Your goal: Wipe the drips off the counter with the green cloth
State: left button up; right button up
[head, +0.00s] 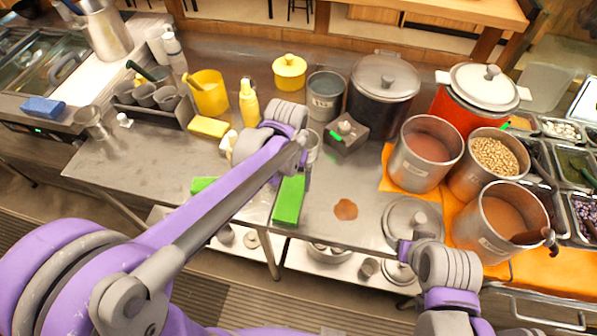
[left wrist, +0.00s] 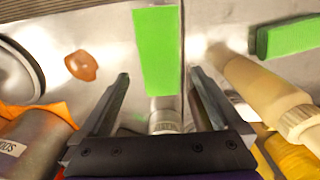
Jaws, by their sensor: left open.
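The bright green cloth (head: 288,201) lies as a flat rectangle near the counter's front edge; it also shows in the left wrist view (left wrist: 157,48). A reddish-brown drip (head: 345,209) is on the bare metal to its right; the left wrist view shows it at upper left (left wrist: 82,65). My left gripper (left wrist: 158,76) is open and empty, its two fingers apart on either side of the cloth's near end in the left wrist view. In the head view my left arm partly hides the gripper. My right arm shows at lower right, but its gripper cannot be made out.
A second green block (head: 203,184) lies left of the cloth; it shows in the left wrist view (left wrist: 288,37). A round metal lid (head: 410,220) lies right of the drip. Steel pots (head: 425,150) stand on an orange mat (head: 466,222). A yellow bottle (head: 248,103) stands behind.

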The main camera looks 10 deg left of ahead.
aim_at(290, 196)
pick_arm(q)
jog(key=shift+s+f, duration=0.15)
jog(key=shift+f, duration=0.35)
notch_tip(290, 196, down, 6)
jog(key=b, duration=0.3)
jog(key=shift+s+b, duration=0.1)
jog(key=shift+b, duration=0.3)
jog(key=shift+r, duration=0.1)
pick_arm(e)
jog(key=f, duration=0.1)
jog(key=s+f, duration=0.1)
jog(key=f, duration=0.1)
jog(key=s+f, duration=0.1)
jog(key=f, duration=0.1)
jog(key=shift+s+f, duration=0.15)
jog(key=shift+s, duration=0.1)
jog(key=shift+w, duration=0.1)
pick_arm(q)
jog(key=c, duration=1)
jog(key=shift+r+p, duration=1.4)
jog(key=shift+r, duration=1.15)
jog(key=o, duration=0.8)
jog(key=shift+c, duration=0.2)
jog(key=c, duration=0.7)
pick_arm(e)
jog(key=r, duration=0.1)
jog(key=w+r, duration=0.1)
jog(key=r, duration=0.1)
jog(key=shift+w+r, duration=0.15)
jog(key=shift+r, duration=0.15)
